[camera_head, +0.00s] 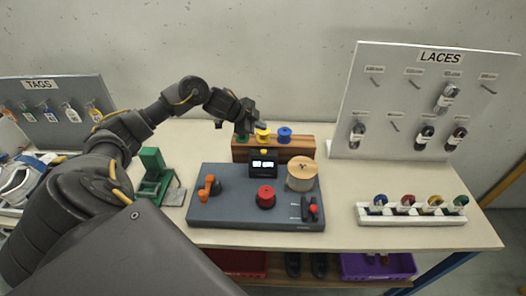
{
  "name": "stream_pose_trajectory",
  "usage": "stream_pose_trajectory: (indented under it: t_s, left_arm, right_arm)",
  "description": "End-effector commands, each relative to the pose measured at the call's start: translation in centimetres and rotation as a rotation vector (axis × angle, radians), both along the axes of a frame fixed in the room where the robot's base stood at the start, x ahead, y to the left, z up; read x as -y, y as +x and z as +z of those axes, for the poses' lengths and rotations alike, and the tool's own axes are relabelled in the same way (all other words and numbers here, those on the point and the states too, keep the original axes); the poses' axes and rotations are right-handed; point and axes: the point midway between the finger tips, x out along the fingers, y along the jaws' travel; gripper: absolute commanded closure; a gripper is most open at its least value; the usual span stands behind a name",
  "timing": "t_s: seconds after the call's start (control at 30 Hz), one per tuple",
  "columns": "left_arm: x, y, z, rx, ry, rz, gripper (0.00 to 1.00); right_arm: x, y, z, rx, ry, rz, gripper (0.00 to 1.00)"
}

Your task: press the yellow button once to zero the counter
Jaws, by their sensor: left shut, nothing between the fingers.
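The counter (263,168) is a small black box with a lit white display, standing at the back of the dark grey board. A small yellow button (263,152) shows on its top. My left gripper (243,132) is shut and empty, fingers pointing down. In the picture it is up and left of the button, in front of the spool rack, and apart from the button. My right gripper is not in view.
The grey board (225,211) carries an orange crank (208,188), a red knob (266,197), a wooden spool (302,174) and a red-handled lever (311,209). A green fixture (152,174) stands left.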

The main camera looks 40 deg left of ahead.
Motion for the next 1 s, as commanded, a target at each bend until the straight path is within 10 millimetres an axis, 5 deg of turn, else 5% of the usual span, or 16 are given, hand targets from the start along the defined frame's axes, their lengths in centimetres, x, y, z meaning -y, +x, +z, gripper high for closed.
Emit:
stream_pose_trajectory:
  t_s: [0.27, 0.67, 1.0]
  left_arm:
    - [0.1, 0.0, -1.8, 0.000, 0.001, -0.001, 1.00]
    - [0.1, 0.0, -6.9, 0.002, 0.000, -0.001, 1.00]
    - [0.0, 0.0, -8.8, 0.001, 0.000, 0.001, 1.00]
  right_arm:
    - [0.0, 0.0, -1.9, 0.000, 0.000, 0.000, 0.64]
    - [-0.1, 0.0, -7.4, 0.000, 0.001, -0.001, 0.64]
    - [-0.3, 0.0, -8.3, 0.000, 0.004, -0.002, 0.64]
